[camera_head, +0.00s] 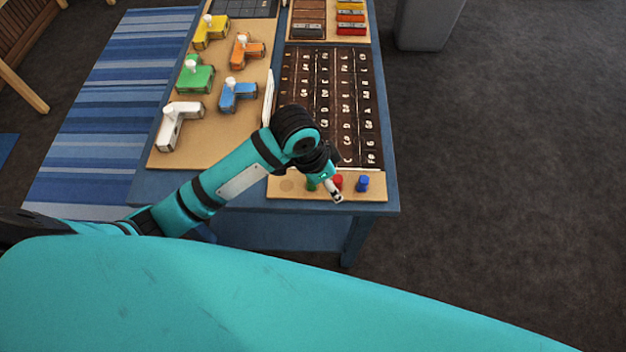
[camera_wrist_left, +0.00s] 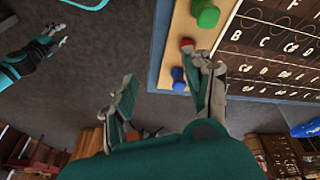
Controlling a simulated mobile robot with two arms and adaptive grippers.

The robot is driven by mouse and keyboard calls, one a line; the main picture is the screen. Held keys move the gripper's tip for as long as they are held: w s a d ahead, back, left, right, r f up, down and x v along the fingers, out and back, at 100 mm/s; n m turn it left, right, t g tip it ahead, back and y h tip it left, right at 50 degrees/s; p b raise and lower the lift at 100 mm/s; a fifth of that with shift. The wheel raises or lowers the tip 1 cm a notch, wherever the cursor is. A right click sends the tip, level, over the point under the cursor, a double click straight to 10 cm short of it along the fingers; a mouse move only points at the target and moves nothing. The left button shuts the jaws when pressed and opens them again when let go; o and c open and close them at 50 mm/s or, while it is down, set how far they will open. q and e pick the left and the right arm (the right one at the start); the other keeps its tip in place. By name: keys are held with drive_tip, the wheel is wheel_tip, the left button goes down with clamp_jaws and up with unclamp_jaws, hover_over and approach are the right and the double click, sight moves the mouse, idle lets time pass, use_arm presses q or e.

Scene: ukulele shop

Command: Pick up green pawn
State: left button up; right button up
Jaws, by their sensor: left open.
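The green pawn (camera_head: 311,184) stands on a wooden strip at the table's near edge, partly hidden by my left gripper in the head view. It also shows at the top of the left wrist view (camera_wrist_left: 206,14). A red pawn (camera_wrist_left: 187,45) and a blue pawn (camera_wrist_left: 178,79) stand in line beside it. My left gripper (camera_wrist_left: 163,75) is open and empty. One finger is close to the red and blue pawns, the other over the floor side. The green pawn is outside the jaws. My right gripper (camera_wrist_left: 56,37) shows small at the left, its jaw state unclear.
The wooden strip (camera_head: 288,198) has an empty round spot left of the green pawn. A dark lettered board (camera_head: 330,90) lies behind it. A board with coloured peg-like tools (camera_head: 190,142) is on the left. Open floor (camera_head: 500,200) lies right of the blue table (camera_head: 393,190).

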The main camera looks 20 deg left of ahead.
use_arm(q)
drive_tip(key=w+a+r+m+g+y, duration=0.25)
drive_tip(key=w+a+r, duration=0.2)
drive_tip(key=r, duration=0.35)
drive_tip(key=shift+m+t+y, duration=0.35)
drive_tip(key=shift+t, duration=0.1)
drive_tip(key=f+p, duration=0.1)
drive_tip(key=f, duration=0.3)
drive_tip(key=f+p, duration=0.1)
drive_tip(key=f, duration=0.2)
drive_tip(key=f+p, duration=0.1)
drive_tip(key=f, duration=0.3)
drive_tip(key=shift+s+a+f, duration=0.1)
drive_tip(key=shift+a+f, duration=0.25)
drive_tip(key=shift+a, duration=0.05)
drive_tip(key=shift+f+p, duration=0.3)
drive_tip(key=shift+f, duration=0.25)
wheel_tip(320, 180, down, 4)
drive_tip(key=shift+s+r+p, duration=0.1)
drive_tip(key=shift+r+p, duration=0.05)
drive_tip(key=shift+p, duration=0.35)
drive_tip(key=shift+f, duration=0.35)
use_arm(e)
drive_tip(key=r, duration=0.2)
drive_tip(key=s+r, duration=0.1)
drive_tip(key=r, duration=0.1)
drive_tip(key=shift+s+a+r, duration=0.1)
drive_tip(key=shift+a+r, duration=0.05)
drive_tip(key=shift+r, duration=0.25)
